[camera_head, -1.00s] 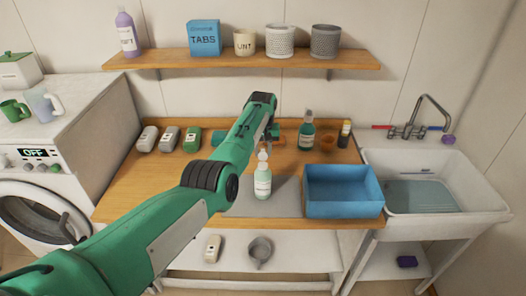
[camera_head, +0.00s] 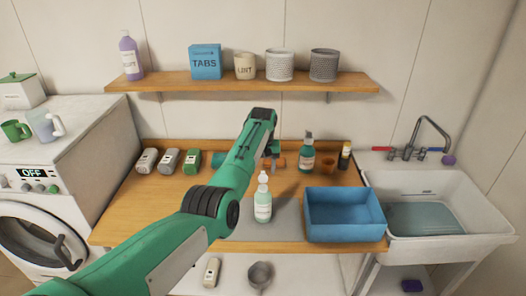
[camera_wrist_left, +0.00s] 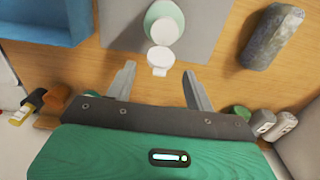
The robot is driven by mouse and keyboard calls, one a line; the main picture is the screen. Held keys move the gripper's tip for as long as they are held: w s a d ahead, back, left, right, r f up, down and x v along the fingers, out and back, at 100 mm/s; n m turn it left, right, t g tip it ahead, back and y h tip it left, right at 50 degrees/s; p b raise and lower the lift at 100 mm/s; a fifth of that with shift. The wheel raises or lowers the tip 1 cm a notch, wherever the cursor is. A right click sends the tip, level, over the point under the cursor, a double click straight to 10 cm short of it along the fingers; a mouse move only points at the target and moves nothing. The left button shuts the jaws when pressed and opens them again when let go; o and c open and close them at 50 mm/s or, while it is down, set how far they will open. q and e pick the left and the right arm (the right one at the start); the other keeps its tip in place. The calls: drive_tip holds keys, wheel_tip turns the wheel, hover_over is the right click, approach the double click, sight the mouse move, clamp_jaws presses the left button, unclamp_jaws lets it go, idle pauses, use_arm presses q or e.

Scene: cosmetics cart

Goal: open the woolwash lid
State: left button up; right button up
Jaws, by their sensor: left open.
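The pale green bottle (camera_head: 263,207) with a white cap (camera_head: 262,179) stands upright on the grey mat (camera_head: 285,218); it looks like the woolwash, but its label is too small to read. In the head view the gripper (camera_head: 275,160) is behind the bottle and partly hidden by my arm. My right gripper is not in view.
A blue bin (camera_head: 345,216) stands right of the bottle. A dark green pump bottle (camera_head: 307,156) and a dark bottle (camera_head: 345,157) stand behind it. A grey-blue object (camera_wrist_left: 272,37) lies beside the mat in the wrist view. The sink (camera_head: 440,215) is at right.

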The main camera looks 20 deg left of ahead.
sight(263, 174)
use_arm(q)
wheel_tip(263, 174, up, 11)
drive_tip(key=b, duration=0.3)
drive_tip(key=shift+s+b, duration=0.15)
drive_tip(key=shift+b, duration=0.2)
